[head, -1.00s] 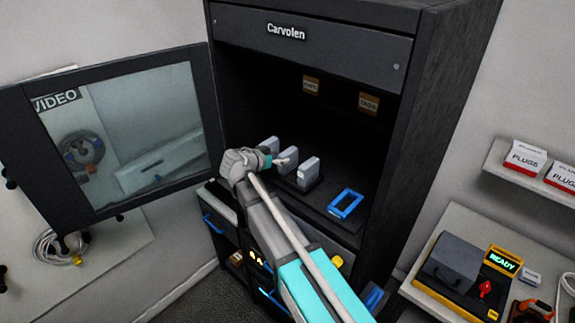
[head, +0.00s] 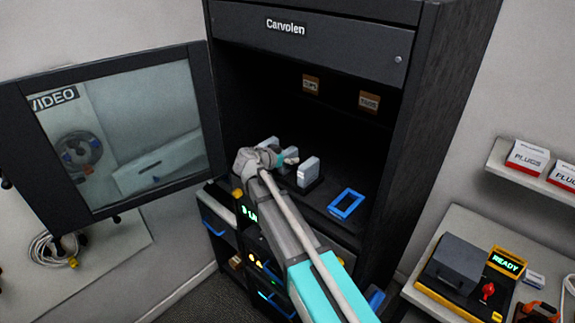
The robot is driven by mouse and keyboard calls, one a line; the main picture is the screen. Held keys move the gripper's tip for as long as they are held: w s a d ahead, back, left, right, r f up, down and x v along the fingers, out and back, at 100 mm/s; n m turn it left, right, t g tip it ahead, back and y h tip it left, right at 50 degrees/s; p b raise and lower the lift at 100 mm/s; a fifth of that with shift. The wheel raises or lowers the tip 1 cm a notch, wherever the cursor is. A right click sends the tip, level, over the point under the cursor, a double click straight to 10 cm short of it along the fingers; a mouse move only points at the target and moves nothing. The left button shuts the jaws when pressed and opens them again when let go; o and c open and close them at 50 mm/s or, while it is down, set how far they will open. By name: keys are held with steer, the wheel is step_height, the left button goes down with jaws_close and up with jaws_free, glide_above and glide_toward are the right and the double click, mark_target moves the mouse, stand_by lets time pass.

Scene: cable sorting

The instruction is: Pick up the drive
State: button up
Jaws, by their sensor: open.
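Several grey upright drives stand in a row on the dark shelf inside the black Carvolen cabinet. The rightmost drive (head: 308,171) shows clearly on a dark base. Another drive (head: 268,144) shows only its top at the left, behind my gripper. My gripper (head: 293,158) is open at the row, in front of the middle drive, which it and my wrist mostly hide. I cannot tell whether the fingers touch a drive.
A blue rectangular frame (head: 346,191) lies on the shelf to the right of the drives. The cabinet's glass door (head: 128,165) stands open at the left. A bench with a READY device (head: 503,264) is at the right, below a shelf with PLUGS boxes (head: 527,156).

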stand_by(0.4)
jaws_close()
